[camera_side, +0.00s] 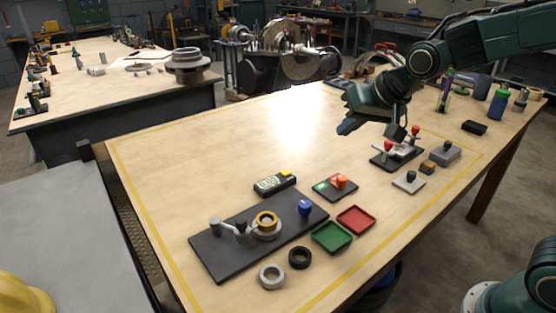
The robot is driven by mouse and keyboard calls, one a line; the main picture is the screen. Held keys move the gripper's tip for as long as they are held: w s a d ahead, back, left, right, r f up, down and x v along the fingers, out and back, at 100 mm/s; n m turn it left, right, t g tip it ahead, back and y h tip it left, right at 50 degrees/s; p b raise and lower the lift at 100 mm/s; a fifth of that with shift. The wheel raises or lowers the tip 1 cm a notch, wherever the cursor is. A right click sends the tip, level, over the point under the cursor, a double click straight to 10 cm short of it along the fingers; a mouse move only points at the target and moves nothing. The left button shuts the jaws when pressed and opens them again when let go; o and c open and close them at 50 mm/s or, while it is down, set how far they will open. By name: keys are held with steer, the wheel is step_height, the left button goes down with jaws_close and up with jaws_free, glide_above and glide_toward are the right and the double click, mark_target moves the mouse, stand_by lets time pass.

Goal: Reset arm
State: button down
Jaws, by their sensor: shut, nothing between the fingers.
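My gripper (348,126) is at the end of my dark green arm, which reaches in from the upper right. It is raised over the back right part of the wooden workbench (190,170), shut and empty, apart from everything on the bench. A dark base plate (215,255) lies at the front left of the bench. On it are a yellow-topped ring part (266,222), a grey clamp-like piece (240,229) and a blue knob (305,208). A grey ring (272,276) and a black ring (300,257) lie in front of the plate.
A green tray (331,237) and a red tray (356,219) sit right of the plate. Behind are a meter (275,184) and an orange-button box (337,187). A red-handled fixture (388,157) stands below and right of my gripper. The bench's left middle is clear.

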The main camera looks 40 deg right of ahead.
steer(key=s+d+n+g, duration=0.2)
steer(key=s+n, duration=0.2)
steer(key=s, duration=1.8)
steer(key=shift+s+r, duration=0.35)
steer(key=shift+r, duration=0.1)
